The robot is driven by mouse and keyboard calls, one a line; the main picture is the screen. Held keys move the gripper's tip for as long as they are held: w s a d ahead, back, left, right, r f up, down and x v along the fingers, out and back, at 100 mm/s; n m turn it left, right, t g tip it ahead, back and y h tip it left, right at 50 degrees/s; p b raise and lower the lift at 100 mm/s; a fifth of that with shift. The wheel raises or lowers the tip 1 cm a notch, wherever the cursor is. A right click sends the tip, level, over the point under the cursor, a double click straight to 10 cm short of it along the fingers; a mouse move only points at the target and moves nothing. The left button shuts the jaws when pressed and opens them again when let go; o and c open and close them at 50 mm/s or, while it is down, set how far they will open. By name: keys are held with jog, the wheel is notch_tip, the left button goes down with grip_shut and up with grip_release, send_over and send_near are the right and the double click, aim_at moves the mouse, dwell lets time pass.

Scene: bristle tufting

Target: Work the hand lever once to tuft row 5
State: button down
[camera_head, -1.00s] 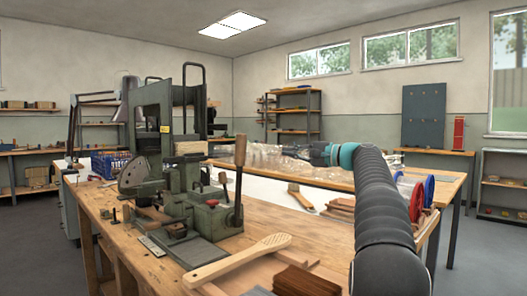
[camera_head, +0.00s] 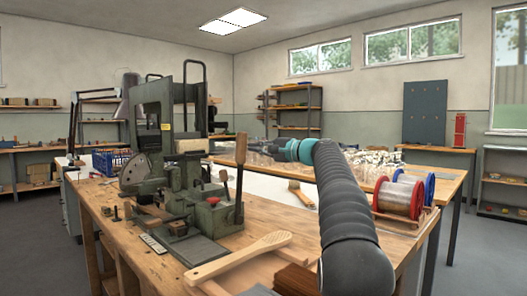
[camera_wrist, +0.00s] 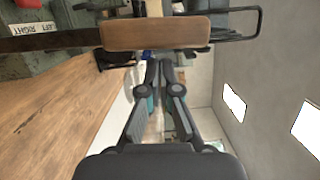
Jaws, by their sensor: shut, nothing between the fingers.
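The tufting machine (camera_head: 180,185) is a dark green bench machine on the wooden table. Its hand lever (camera_head: 240,165), a dark shaft with a brown wooden handle, stands nearly upright at the machine's right side. In the wrist view the lever handle (camera_wrist: 155,33) lies across the top, beyond and to one side of the fingertips. My gripper (camera_wrist: 165,85) is shut and empty, with its fingers together. In the head view my gripper (camera_head: 260,147) is just right of the lever handle, apparently apart from it; the exact gap is unclear.
A wooden brush paddle (camera_head: 240,257) lies at the front of the table (camera_head: 285,228). A red spool (camera_head: 398,197) and a blue spool (camera_head: 428,188) stand at the right. A second bench (camera_head: 440,180) with glossy clutter is behind.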

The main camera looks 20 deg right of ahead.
jog(key=shift+s+a, duration=0.15)
jog(key=shift+a, duration=0.2)
